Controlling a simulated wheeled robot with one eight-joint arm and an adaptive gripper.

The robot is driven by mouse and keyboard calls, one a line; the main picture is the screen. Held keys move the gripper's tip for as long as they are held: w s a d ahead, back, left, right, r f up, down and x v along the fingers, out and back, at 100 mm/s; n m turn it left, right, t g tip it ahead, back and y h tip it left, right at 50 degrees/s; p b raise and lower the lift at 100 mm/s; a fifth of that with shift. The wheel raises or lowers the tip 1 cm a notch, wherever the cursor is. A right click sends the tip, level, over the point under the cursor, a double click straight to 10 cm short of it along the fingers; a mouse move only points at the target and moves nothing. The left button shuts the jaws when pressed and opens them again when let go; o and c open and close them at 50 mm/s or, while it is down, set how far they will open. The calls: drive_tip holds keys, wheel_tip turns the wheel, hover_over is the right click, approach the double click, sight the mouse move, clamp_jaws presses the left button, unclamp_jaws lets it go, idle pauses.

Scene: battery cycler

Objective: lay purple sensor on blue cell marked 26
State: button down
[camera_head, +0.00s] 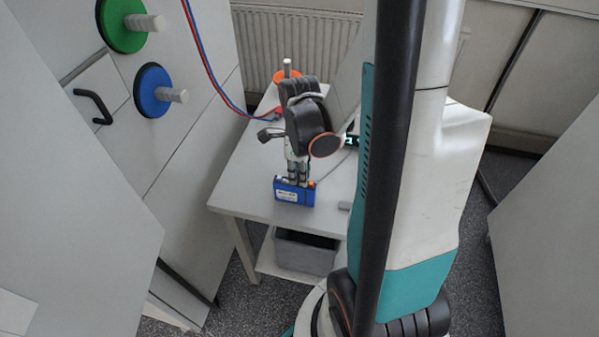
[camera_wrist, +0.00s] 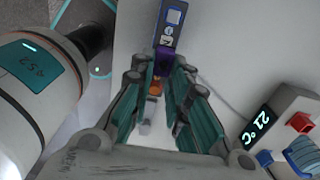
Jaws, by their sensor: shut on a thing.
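The blue cell (camera_head: 294,190) stands near the front edge of the white table, with a white label on its front too small to read. My gripper (camera_head: 297,176) points down just above and behind it. In the wrist view, my gripper (camera_wrist: 164,72) is shut with a small purple piece (camera_wrist: 164,58), apparently the purple sensor, between its fingertips. Directly beyond the tips is the dark blue top of the cell (camera_wrist: 171,22) with small white markings. The sensor looks close to or touching the cell; I cannot tell which. The number 26 is not readable.
The white table (camera_head: 245,180) holds an orange ring with a post (camera_head: 287,74) at the back and red and blue cables. A 21 °C display box (camera_wrist: 265,124) with red and blue parts stands right in the wrist view. A grey bin (camera_head: 305,253) is below.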

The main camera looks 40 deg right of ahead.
drive_tip(key=shift+f+b, duration=0.3)
drive_tip(key=shift+f, duration=0.05)
drive_tip(key=c, duration=1.5)
unclamp_jaws()
drive_tip(key=shift+o, duration=0.2)
drive_tip(key=shift+r, duration=3.75)
